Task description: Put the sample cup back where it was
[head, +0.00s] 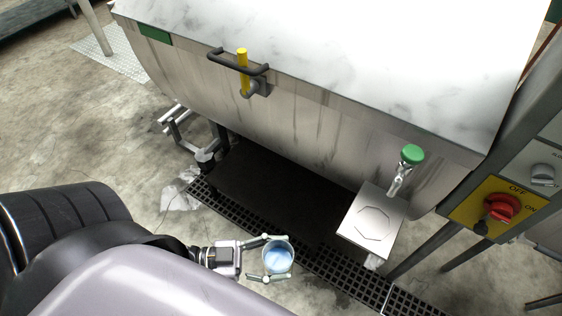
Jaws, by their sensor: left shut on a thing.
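The sample cup (278,258) is a small clear cup with light blue liquid in it. My left gripper (270,258) is shut on it, with a finger on either side, and holds it near the floor grate in the head view. A small metal shelf (384,207) with an octagon outline on its top sits to the right of the cup, below a tap with a green knob (412,155). The shelf top is empty. The cup and the shelf are apart. My right gripper is not in view.
The big steel drum dyer (300,120) fills the upper middle, with a yellow-handled latch (243,60) on its front. A black floor grate (330,268) runs below it. A yellow switch panel (490,208) with a red knob is at the right. Open concrete floor lies at left.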

